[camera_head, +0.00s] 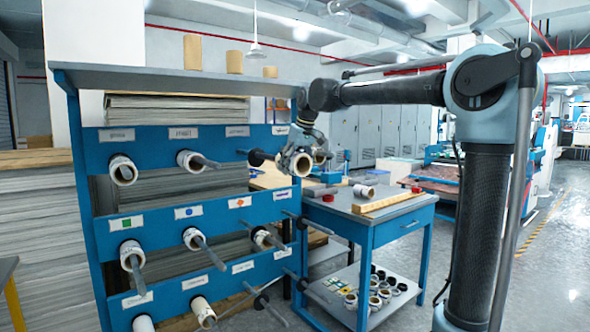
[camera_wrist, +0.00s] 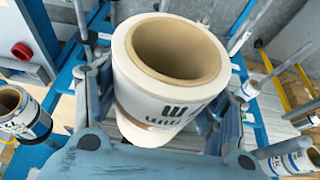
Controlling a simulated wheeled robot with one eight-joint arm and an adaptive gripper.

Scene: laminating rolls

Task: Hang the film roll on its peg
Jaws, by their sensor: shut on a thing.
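My gripper (camera_head: 297,150) is shut on a white film roll (camera_head: 302,165) at the right end of the rack's top row. In the wrist view the film roll (camera_wrist: 165,75) fills the middle, its brown hollow core open toward the camera and dark lettering on its side; a finger grips each side. The blue rack (camera_head: 220,215) has rows of pegs under small labels. A dark peg (camera_head: 258,157) in the top row, left of the held roll, looks bare. Another bare peg (camera_head: 302,224) is in the middle row at right. Whether a peg is behind the held roll is hidden.
Other rolls hang on pegs, such as one at top left (camera_head: 123,170) and one top middle (camera_head: 190,160). Pegs stick out toward the room. A blue cart (camera_head: 385,231) right of the rack carries a standing roll (camera_head: 363,190), a wooden board (camera_head: 391,204) and several rolls below.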

